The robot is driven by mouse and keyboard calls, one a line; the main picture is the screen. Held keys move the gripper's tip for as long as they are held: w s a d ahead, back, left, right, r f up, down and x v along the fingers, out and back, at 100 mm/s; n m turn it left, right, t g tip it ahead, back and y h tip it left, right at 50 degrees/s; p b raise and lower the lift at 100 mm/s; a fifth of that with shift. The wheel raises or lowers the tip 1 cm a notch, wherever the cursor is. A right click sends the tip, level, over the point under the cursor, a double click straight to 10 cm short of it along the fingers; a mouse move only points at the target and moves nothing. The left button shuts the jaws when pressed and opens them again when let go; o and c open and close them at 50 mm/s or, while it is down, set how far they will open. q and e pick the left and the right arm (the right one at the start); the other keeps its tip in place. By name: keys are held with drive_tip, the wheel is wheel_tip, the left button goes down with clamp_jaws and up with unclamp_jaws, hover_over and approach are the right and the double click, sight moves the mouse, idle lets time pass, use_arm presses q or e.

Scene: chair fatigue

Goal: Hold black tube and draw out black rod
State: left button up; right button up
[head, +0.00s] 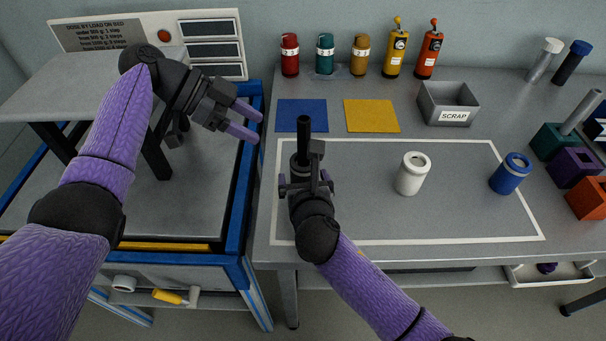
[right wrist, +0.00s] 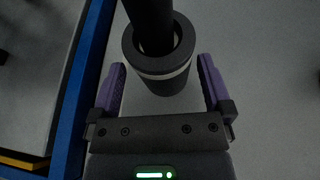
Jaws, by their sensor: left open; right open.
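The black tube (head: 299,161) stands upright on the left part of the white-outlined area, partly hidden behind my right gripper. The black rod (head: 304,132) sticks up out of its top. In the right wrist view the tube (right wrist: 168,82) shows a thick dark rim and a pale band, and the rod (right wrist: 151,22) sits in its opening. My right gripper (head: 305,180) is open, with its purple fingers on either side of the tube; in the right wrist view (right wrist: 160,72) gaps show between fingers and tube. My left gripper (head: 257,125) is open and empty, to the left of the rod.
A white tube (head: 411,174) and a blue tube (head: 510,174) stand to the right. Blue (head: 302,115) and yellow (head: 371,116) mats and a scrap bin (head: 448,103) lie behind. Several bottles line the back. A blue-framed machine (head: 246,190) borders the left side.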

drive_tip(key=shift+x, duration=1.35)
drive_tip(key=shift+c, duration=0.3)
drive_tip(key=c, duration=1.1)
use_arm(q)
drive_tip(key=shift+o, duration=0.9)
drive_tip(key=f+n+t, duration=0.1)
drive_tip(key=a+f+n+t, duration=0.1)
drive_tip(key=f, duration=0.1)
drive_tip(key=f+n+t+y, duration=0.1)
drive_tip(key=n+t, duration=0.1)
drive_tip(key=shift+s+a+f, duration=0.2)
drive_tip(key=shift+s+f, duration=0.1)
drive_tip(key=shift+s, duration=0.1)
drive_tip(key=n+t, duration=0.5)
drive_tip(key=t, duration=0.1)
approach(304, 156)
drive_tip(key=x, duration=0.6)
drive_tip(key=w+x, duration=0.1)
drive_tip(key=x, duration=0.2)
drive_tip(key=shift+w+a+r, duration=0.1)
drive_tip(key=shift+a+r, duration=0.05)
drive_tip(key=shift+r, duration=0.1)
